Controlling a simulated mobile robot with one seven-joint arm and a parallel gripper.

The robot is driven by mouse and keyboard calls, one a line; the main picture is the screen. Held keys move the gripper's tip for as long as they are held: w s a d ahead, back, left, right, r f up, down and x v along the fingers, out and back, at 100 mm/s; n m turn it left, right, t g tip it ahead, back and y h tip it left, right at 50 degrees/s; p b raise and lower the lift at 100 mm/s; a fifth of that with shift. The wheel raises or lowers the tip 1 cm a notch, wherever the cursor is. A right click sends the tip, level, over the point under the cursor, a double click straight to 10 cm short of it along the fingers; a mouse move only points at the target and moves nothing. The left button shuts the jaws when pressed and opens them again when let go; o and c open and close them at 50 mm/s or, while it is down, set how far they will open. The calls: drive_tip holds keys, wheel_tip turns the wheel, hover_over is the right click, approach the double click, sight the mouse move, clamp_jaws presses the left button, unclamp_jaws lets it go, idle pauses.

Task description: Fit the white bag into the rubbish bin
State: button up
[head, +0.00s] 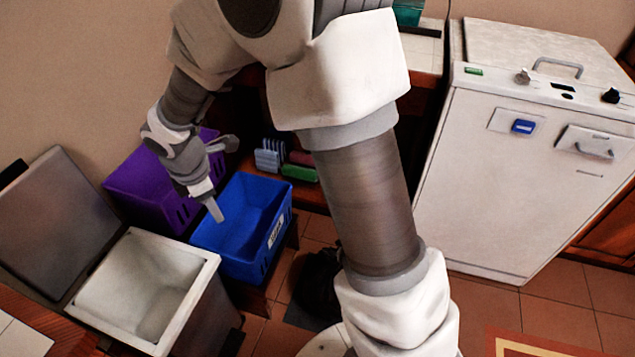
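The rubbish bin (208,268) stands at the lower left with its lid (57,220) swung open to the left. Its opening has a broad pale rim, and the inside is white and looks empty. I cannot tell whether that white surface is the bag or the bin's own inner wall; no separate white bag shows.
A blue crate (265,262) with a label stands right of the bin, and a purple crate (135,185) stands behind them. Small packets (268,155) lie on a low shelf. A white appliance (500,190) stands at the right. Tiled floor (560,322) shows in front of it.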

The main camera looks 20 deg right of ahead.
drive_tip(key=s+d+r+m+t, duration=0.1)
drive_tip(key=s+d+r+m, duration=0.3)
drive_tip(key=d+r+m, duration=0.25)
drive_tip(key=s+d+r+m+t, duration=0.1)
drive_tip(key=s+d+r+m, duration=0.4)
drive_tip(key=r, duration=0.3)
drive_tip(key=s+d+r+m, duration=0.2)
drive_tip(key=s+m, duration=0.2)
drive_tip(key=s, duration=0.1)
drive_tip(key=s+d+r+m+t, duration=0.1)
drive_tip(key=s+d+r+m, duration=0.1)
drive_tip(key=s+m, duration=0.2)
drive_tip(key=shift+s+r+y, duration=0.2)
drive_tip(key=shift+s+y, duration=0.2)
drive_tip(key=shift+s, duration=0.8)
drive_tip(key=shift+r+m, duration=0.1)
drive_tip(key=shift+m, duration=0.15)
